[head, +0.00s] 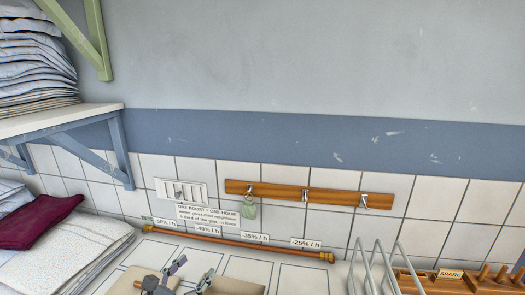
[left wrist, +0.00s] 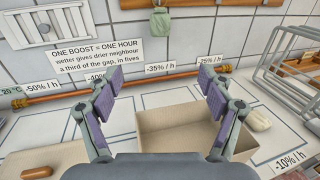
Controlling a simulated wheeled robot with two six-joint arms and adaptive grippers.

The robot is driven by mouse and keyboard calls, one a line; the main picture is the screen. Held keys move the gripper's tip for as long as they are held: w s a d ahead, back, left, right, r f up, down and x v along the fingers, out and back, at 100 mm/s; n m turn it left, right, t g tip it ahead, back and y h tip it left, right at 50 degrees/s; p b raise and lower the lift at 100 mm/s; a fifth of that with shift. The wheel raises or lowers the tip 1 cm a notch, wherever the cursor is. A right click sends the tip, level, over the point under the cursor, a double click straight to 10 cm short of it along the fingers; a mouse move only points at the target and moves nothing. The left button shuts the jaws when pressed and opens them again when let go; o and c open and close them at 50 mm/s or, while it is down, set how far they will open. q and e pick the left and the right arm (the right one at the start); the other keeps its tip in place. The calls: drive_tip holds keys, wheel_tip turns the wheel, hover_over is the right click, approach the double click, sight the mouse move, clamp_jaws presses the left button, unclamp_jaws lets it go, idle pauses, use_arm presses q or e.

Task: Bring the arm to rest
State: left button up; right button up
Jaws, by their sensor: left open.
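My left gripper (head: 193,272) shows at the bottom edge of the head view, above the white worktop and in front of the copper pipe (head: 240,245). In the left wrist view its two fingers (left wrist: 160,82) stand wide apart with nothing between them. Beyond and below the fingers is a beige open bin (left wrist: 190,125) with a bare floor where it shows. The gripper appears apart from the bin and pipe. My right gripper is in neither view.
A wooden rail (head: 330,196) with metal hooks holds a green tag (head: 249,209). A wire rack (head: 376,270) and a wooden holder marked SPARE (head: 435,283) stand at right. Folded linen (head: 60,258) and a maroon cloth (head: 38,222) lie at left, under a bracketed shelf (head: 60,121).

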use_arm(q)
drive_tip(key=s+d+f+m+g+y, duration=0.25)
drive_tip(key=s+f+m+g, duration=0.65)
drive_tip(key=m, duration=1.1)
drive_tip(key=s+a+f+m+g+y, duration=0.2)
drive_tip(key=s+a+f+m+y, duration=0.15)
drive_tip(key=s+m, duration=0.3)
drive_tip(key=s+a+f+m+g+y, duration=0.1)
drive_tip(key=s+a+f+m+y, duration=0.2)
drive_tip(key=s+a+m, duration=0.3)
drive_tip(key=s+a+f+n+g, duration=0.1)
drive_tip(key=s+f, duration=0.1)
drive_tip(key=f, duration=1.2)
drive_tip(key=s+a+f+g, duration=0.1)
drive_tip(key=s+f, duration=0.1)
drive_tip(key=f, duration=1.1)
drive_tip(key=s+f+g+b, duration=0.1)
drive_tip(key=s+f, duration=1.6)
drive_tip(key=s, duration=0.1)
drive_tip(key=shift+s+a+f, duration=0.2)
drive_tip(key=shift+a+f, duration=0.1)
drive_tip(key=shift+a, duration=0.1)
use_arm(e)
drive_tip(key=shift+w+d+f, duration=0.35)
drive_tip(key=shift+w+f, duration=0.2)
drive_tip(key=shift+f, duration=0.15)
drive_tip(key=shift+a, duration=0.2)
